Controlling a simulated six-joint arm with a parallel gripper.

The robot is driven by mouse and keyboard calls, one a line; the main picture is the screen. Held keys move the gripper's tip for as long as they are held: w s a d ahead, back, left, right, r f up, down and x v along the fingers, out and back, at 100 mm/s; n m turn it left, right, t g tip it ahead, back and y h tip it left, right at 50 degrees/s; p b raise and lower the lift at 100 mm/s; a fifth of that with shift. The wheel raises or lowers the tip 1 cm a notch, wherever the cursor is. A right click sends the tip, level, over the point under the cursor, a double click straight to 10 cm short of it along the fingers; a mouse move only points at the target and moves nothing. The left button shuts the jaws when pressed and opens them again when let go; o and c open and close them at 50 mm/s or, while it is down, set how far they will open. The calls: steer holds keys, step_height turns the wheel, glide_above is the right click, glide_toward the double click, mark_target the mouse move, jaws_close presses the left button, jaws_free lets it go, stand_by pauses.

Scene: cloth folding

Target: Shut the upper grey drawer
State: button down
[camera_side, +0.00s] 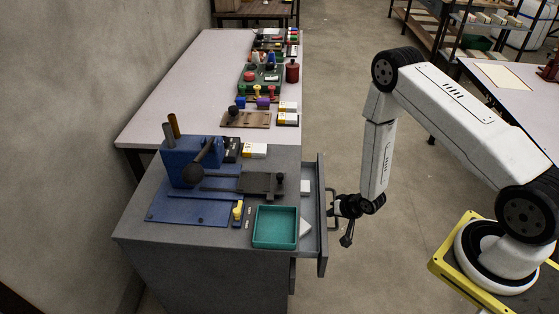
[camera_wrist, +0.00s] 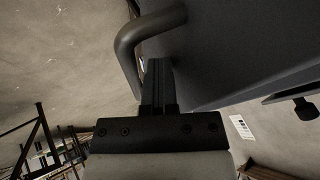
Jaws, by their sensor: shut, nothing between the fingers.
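The upper grey drawer (camera_side: 322,226) stands pulled out from the right side of the grey cabinet (camera_side: 190,270), and pale items show inside it. Its dark bar handle (camera_side: 334,206) is on the drawer front. In the side view my gripper (camera_side: 340,206) is at the drawer front, beside the handle. In the wrist view the closed fingers (camera_wrist: 158,75) point at the grey drawer front (camera_wrist: 225,50), close to the curved handle (camera_wrist: 135,45). My gripper is shut with nothing in it. I cannot tell whether the fingertips touch the drawer front.
A teal tray (camera_side: 275,246) and a blue press (camera_side: 190,160) stand on the cabinet top. A lower handle (camera_side: 293,275) shows below the open drawer. A long table (camera_side: 190,80) with tools lies behind. The floor (camera_side: 330,110) between cabinet and my arm is clear.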

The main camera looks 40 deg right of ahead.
mark_target(319, 212)
steer(key=shift+w+a, duration=1.65)
steer(key=shift+s+r, duration=0.1)
steer(key=shift+v, duration=4.85)
steer(key=shift+r, duration=0.1)
steer(key=shift+d, duration=0.1)
steer(key=s+d+f, duration=0.2)
steer(key=s+d, duration=0.3)
steer(key=d, duration=0.2)
steer(key=shift+t, duration=0.3)
steer(key=shift+d, duration=0.15)
